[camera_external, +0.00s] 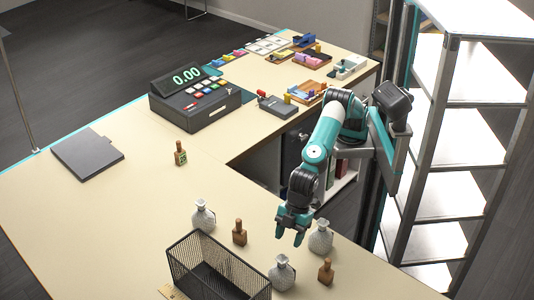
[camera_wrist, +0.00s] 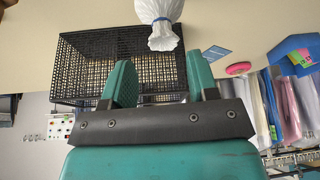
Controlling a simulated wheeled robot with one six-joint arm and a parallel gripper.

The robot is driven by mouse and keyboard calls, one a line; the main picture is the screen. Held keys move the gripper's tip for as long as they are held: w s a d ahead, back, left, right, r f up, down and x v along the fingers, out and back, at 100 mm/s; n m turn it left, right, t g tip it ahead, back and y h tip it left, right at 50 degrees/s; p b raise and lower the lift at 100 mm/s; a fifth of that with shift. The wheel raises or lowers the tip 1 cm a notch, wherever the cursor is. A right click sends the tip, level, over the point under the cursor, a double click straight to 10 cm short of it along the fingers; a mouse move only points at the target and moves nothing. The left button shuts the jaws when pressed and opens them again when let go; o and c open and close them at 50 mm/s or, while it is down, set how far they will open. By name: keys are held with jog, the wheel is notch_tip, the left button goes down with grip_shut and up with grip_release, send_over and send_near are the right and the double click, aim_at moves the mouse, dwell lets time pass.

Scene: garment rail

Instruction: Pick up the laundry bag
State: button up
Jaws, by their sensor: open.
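Three whitish bags with tied, narrow necks stand on the counter in the external view: one behind the basket (camera_external: 203,216), one right of my gripper (camera_external: 320,237), and one at the basket's right end (camera_external: 282,273). I cannot tell which one is the laundry bag. My gripper (camera_external: 293,226) is open and empty above the counter, just left of the right-hand bag. In the wrist view, one white bag (camera_wrist: 160,12) shows upside down at the top, beyond and between the open fingers of my gripper (camera_wrist: 160,78). It appears apart from them.
A black wire basket (camera_external: 180,262) stands at the counter's front; it also shows in the wrist view (camera_wrist: 85,65). Small brown bottles (camera_external: 239,233) (camera_external: 326,272) (camera_external: 180,154) stand nearby. A cash register (camera_external: 195,100) and flat grey folder (camera_external: 87,155) lie farther back. Metal shelving (camera_external: 445,130) rises at right.

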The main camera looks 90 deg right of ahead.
aim_at(281, 259)
jog(key=p+x, duration=0.1)
jog(key=x, duration=0.3)
jog(key=shift+w+a+f, duration=0.1)
jog(key=shift+f, duration=0.1)
jog(key=shift+p+x, duration=1.2)
jog(key=shift+x, duration=1.4)
jog(key=shift+a+r, duration=0.1)
jog(key=shift+a, duration=0.1)
grip_shut()
